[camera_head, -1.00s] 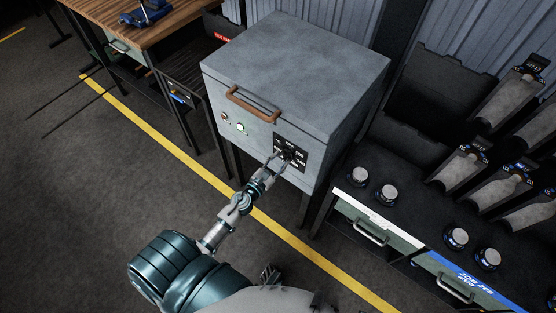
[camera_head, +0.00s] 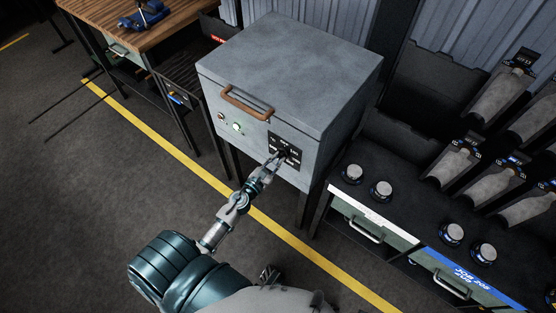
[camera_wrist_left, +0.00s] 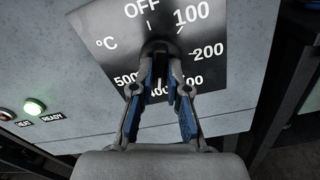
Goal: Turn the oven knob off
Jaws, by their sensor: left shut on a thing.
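The oven (camera_head: 290,75) is a grey box with a brown handle (camera_head: 245,104) on its front. Its black dial plate (camera_head: 285,139) sits at the front's right side. In the left wrist view the plate (camera_wrist_left: 105,62) reads OFF, 100, 200 and 500, with other figures partly covered. The dark oven knob (camera_wrist_left: 155,48) is at the plate's middle. My left gripper (camera_wrist_left: 160,70) is shut on the knob, one finger on each side; it also shows in the head view (camera_head: 278,160). The fingers hide much of the knob, so its setting is unclear.
A green READY light (camera_wrist_left: 34,107) is lit beside the HEAT light. A black bench (camera_head: 410,215) with several round-capped items and grey moulds stands to the right. A wooden workbench (camera_head: 165,25) stands at the upper left. Open floor lies to the left.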

